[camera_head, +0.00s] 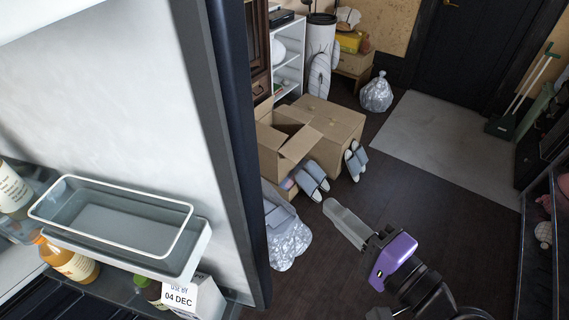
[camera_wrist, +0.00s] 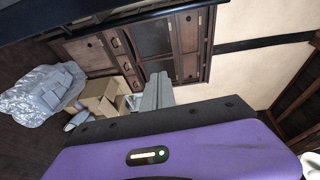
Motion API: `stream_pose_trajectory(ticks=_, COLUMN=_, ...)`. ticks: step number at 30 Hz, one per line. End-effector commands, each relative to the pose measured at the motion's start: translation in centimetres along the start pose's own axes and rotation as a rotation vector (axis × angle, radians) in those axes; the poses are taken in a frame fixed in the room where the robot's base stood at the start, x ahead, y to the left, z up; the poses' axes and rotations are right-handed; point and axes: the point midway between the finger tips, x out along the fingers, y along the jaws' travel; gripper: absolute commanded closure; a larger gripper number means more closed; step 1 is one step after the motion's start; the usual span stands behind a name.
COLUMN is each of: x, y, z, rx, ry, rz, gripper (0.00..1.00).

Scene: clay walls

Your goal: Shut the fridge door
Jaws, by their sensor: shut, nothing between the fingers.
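The fridge door (camera_head: 120,90) stands open and fills the left of the head view, with its pale inner face and dark outer edge showing. Its shelf bin (camera_head: 125,232) and several bottles and a carton sit low on it. My gripper (camera_head: 335,207) is shut and empty, to the right of the door's edge and apart from it in the picture. In the wrist view the gripper fingers (camera_wrist: 157,92) point at the room, and a dark edge crosses the top left; I cannot tell if it is the door. The fridge body is mostly hidden.
Open cardboard boxes (camera_head: 325,125), slippers (camera_head: 312,180) and a clear plastic bag (camera_head: 287,235) lie on the floor beyond the door. A grey mat (camera_head: 445,150) lies before a dark room door (camera_head: 475,45). A glass-fronted cabinet (camera_head: 540,240) stands at right.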

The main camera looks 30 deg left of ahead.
Motion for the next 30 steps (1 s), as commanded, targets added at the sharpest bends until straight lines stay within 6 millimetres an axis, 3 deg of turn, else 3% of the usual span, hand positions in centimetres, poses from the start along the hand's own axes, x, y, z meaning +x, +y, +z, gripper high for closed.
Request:
stream_pose_trajectory(ticks=1, x=0.8, y=-2.0, z=0.3, rx=0.005, ry=-0.049, rz=-0.022, gripper=1.00)
stream_pose_trajectory(ticks=3, x=1.4, y=-3.8, z=0.8, rx=0.015, ry=-0.105, rz=-0.042, gripper=1.00)
stream_pose_trajectory(ticks=7, x=2.1, y=-5.5, z=1.4, rx=0.025, ry=-0.163, rz=-0.059, gripper=1.00)
stream_pose_trajectory(ticks=14, x=4.2, y=-6.1, z=2.1, rx=0.029, ry=-0.180, rz=-0.062, gripper=1.00)
stream_pose_trajectory(ticks=26, x=11.8, y=-6.7, z=3.4, rx=0.028, ry=-0.178, rz=-0.062, gripper=1.00)
stream_pose_trajectory(ticks=30, x=10.9, y=-6.6, z=5.1, rx=0.028, ry=-0.175, rz=-0.060, gripper=1.00)
